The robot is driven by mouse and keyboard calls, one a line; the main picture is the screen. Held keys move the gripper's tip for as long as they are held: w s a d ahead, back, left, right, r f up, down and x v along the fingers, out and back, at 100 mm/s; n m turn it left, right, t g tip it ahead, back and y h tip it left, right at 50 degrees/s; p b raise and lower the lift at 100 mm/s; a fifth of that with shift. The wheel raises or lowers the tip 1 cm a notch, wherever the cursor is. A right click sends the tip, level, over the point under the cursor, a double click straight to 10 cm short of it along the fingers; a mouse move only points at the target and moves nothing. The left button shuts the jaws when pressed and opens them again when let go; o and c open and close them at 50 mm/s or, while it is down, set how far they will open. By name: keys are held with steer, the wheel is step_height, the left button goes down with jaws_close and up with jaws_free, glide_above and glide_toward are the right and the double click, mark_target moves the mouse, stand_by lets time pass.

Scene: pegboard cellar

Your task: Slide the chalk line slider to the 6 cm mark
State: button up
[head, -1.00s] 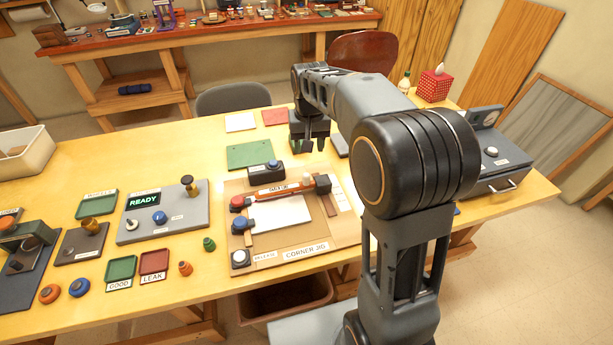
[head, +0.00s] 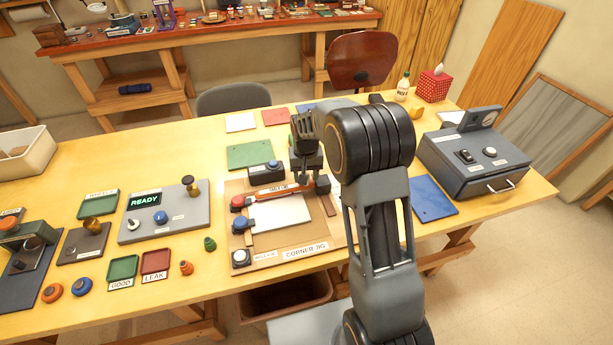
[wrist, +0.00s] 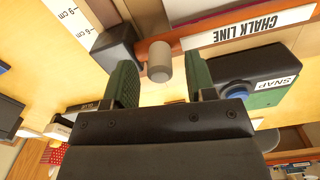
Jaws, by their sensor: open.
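The corner jig (head: 262,262) lies on the yellow table, with the red-brown chalk line rail (head: 265,192) across its far side. A dark block (head: 322,184) sits at the rail's right end. In the wrist view, a grey round knob (wrist: 160,62) stands by the rail, close to the dark block (wrist: 116,48); whether they are joined is unclear. A white scale (wrist: 70,15) shows 6 cm and 9 cm marks near the block. My gripper (wrist: 161,78) is open, its green fingers either side of the knob with gaps. It also shows above the rail (head: 307,178).
A box with a blue SNAP button (head: 264,171) stands behind the rail, close to one finger in the wrist view. A second blue-knobbed part (head: 243,224) and a round button (head: 240,257) are on the jig's left. A grey drawer box (head: 475,165) stands at right.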

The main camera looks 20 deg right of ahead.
steer(key=shift+f, duration=0.75)
jaws_close()
